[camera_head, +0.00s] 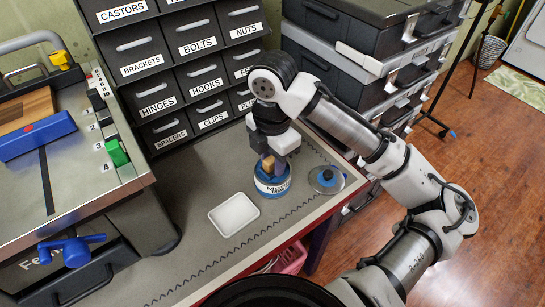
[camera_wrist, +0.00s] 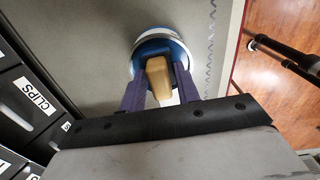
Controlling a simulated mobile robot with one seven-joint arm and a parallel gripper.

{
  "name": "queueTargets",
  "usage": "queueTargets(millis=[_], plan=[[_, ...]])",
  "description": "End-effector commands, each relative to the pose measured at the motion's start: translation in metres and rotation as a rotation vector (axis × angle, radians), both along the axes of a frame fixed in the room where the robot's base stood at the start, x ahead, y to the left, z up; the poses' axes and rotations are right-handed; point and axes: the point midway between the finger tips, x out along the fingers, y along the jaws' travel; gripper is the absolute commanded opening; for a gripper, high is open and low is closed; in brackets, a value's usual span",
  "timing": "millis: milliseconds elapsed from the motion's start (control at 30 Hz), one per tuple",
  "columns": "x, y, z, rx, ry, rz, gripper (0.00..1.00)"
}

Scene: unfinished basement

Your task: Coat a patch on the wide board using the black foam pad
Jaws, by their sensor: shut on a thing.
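My gripper (camera_head: 268,158) points down over an open blue tin (camera_head: 272,187) on the bench. Its fingers (camera_wrist: 161,88) are shut on a tan block-shaped handle (camera_wrist: 157,72), whose end also shows in the head view (camera_head: 268,164). The handle stands at the tin's mouth, and its lower end is hidden. I see no black foam; if it is under this handle, the tin and handle hide it. A brown wooden board (camera_head: 38,104) lies on the metal-topped machine at far left, beside a blue clamp bar; I cannot tell if it is the wide board.
Labelled drawers (camera_head: 180,65) rise behind. The metal-topped machine (camera_head: 75,180) stands higher at left. The bench front (camera_head: 215,262) is clear.

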Motion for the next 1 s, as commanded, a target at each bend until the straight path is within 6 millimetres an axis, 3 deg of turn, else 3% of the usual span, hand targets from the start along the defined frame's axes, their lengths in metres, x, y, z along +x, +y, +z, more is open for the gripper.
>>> queueTargets(millis=[367, 1000], plan=[[-0.001, 0.000, 0.001, -0.001, 0.004, 0.001, 0.14], [0.000, 0.000, 0.052, -0.001, 0.002, 0.000, 0.14]])
